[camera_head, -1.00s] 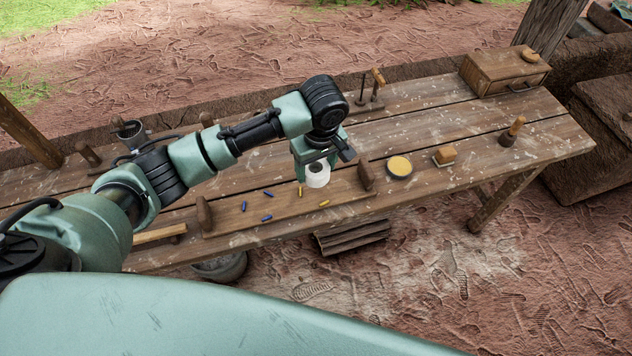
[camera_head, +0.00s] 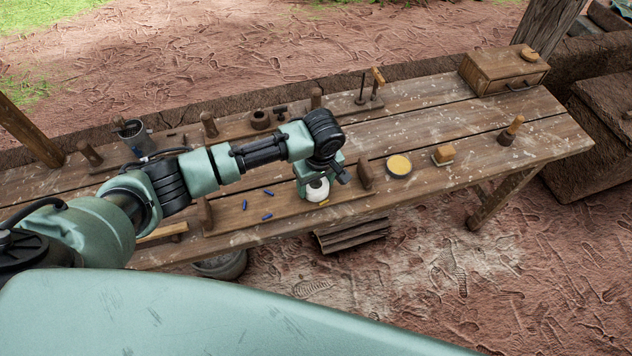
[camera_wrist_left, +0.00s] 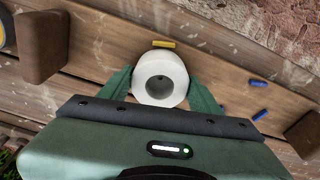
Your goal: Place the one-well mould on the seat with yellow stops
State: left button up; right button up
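The one-well mould is a white round block (camera_head: 317,190) with one dark hole in its top, seen clearly in the left wrist view (camera_wrist_left: 160,78). My left gripper (camera_head: 314,184) is shut on it, with green fingers on both sides. The mould is low over the right part of a plank, beside a yellow stop (camera_head: 324,203), also visible in the left wrist view (camera_wrist_left: 163,44). I cannot tell whether it touches the plank. The other yellow stop is hidden. My right gripper is not in view.
Several blue stops (camera_head: 267,217) lie left of the mould on the plank. A wooden block (camera_head: 365,176) stands close on its right, another (camera_head: 205,214) at the left end.

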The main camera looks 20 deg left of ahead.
aim_at(319, 189)
pick_arm(q)
jog(key=o, duration=0.3)
jog(key=shift+r, duration=0.15)
notch_tip(319, 189, up, 12)
jog(key=s+d+b, duration=0.1)
dwell(0.3)
dwell(0.4)
